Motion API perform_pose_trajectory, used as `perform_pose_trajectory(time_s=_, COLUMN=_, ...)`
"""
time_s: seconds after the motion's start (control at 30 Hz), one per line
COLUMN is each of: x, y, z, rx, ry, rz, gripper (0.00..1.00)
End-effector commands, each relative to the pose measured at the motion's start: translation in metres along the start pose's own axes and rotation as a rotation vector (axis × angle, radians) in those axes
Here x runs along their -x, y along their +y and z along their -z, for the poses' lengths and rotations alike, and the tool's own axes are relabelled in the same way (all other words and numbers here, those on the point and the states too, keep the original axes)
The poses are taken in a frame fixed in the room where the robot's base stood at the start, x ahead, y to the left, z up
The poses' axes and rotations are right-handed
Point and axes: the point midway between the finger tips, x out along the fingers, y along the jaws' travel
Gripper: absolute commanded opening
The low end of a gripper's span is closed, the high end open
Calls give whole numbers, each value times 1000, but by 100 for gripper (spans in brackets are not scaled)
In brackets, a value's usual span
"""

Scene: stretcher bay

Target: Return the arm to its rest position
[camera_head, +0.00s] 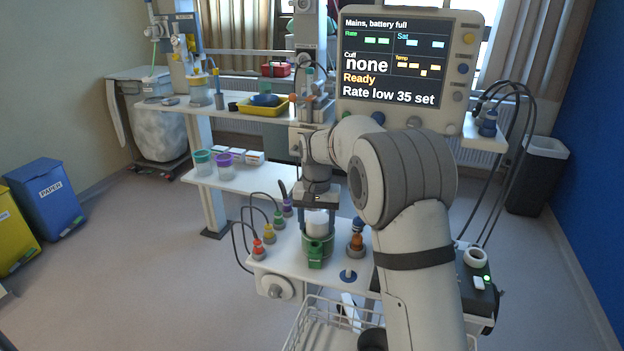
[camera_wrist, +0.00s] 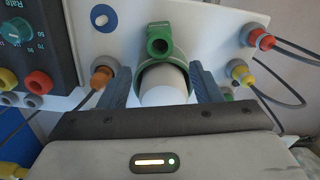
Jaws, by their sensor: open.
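My arm reaches out over a small white shelf (camera_head: 285,262) in the head view. My gripper (camera_head: 318,208) points down over a white cylinder (camera_head: 317,222) that stands in a green holder (camera_head: 318,250). In the wrist view my gripper (camera_wrist: 163,80) is open, with one grey finger on each side of the white cylinder (camera_wrist: 164,86). The green holder (camera_wrist: 158,42) shows just beyond the fingertips. I cannot tell whether the fingers touch the cylinder or the holder.
Red, yellow, green and purple plugs with cables (camera_head: 268,234) stand left of the holder. An orange-brown plug (camera_head: 356,242) is close on its right. A monitor (camera_head: 408,62) rises behind my arm. A wire basket (camera_head: 300,335) hangs below. Open floor (camera_head: 130,260) lies left.

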Motion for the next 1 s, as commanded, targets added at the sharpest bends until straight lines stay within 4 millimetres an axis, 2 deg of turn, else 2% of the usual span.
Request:
perform_pose_trajectory(time_s=0.17, x=25, y=21, z=-22, rx=10, ry=23, rz=8, gripper=58)
perform_pose_trajectory(time_s=0.27, x=46, y=44, z=-49, rx=22, ry=49, rz=15, gripper=58)
perform_pose_trajectory(time_s=0.4, x=69, y=76, z=-96, rx=44, ry=85, rz=21, gripper=58)
perform_pose_trajectory(time_s=0.53, x=81, y=103, z=-142, rx=64, ry=118, rz=24, gripper=58)
perform_pose_trajectory(time_s=0.7, x=85, y=134, z=-206, rx=90, ry=164, rz=25, gripper=58)
perform_pose_trajectory(time_s=0.8, x=80, y=150, z=-242, rx=105, ry=189, rz=23, gripper=58)
perform_pose_trajectory(time_s=0.9, x=73, y=161, z=-273, rx=118, ry=212, rz=20, gripper=58)
perform_pose_trajectory(time_s=1.0, x=65, y=169, z=-295, rx=129, ry=228, rz=17, gripper=58)
